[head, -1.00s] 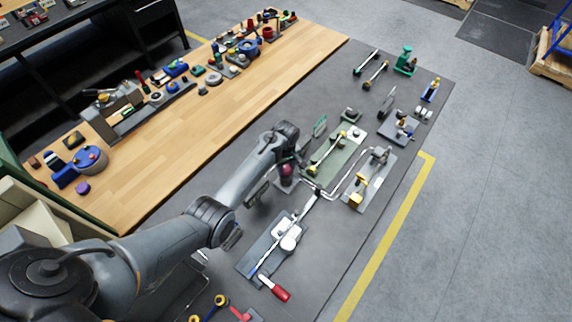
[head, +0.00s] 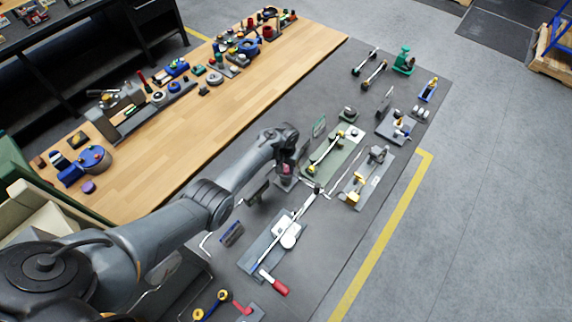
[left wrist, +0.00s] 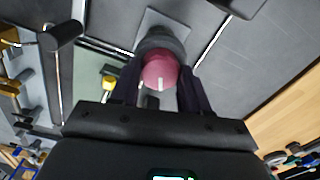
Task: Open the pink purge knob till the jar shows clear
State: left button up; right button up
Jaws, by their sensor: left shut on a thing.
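The pink purge knob (left wrist: 160,72) sits on a round dark body on a grey plate in the left wrist view, with a white line on its face. It also shows small in the head view (head: 286,170). My left gripper (left wrist: 158,90) is shut on the knob, its dark fingers on either side of it. In the head view my left gripper (head: 289,158) reaches down over the knob from above and partly hides it. I cannot pick out the jar or its contents. My right gripper is not in view.
A green plate with a lever (head: 328,158) stands just right of the knob. A grey plate with a red-handled lever (head: 278,287) lies nearer. Several other valve fixtures stand along the dark bench. A wooden bench (head: 160,150) with many small parts runs at left.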

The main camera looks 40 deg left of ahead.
pick_arm(q)
jog(key=m, duration=0.3)
jog(key=shift+m, duration=0.5)
jog(key=o, duration=1.1)
jog(key=shift+c, duration=0.2)
jog(key=shift+r, duration=0.1)
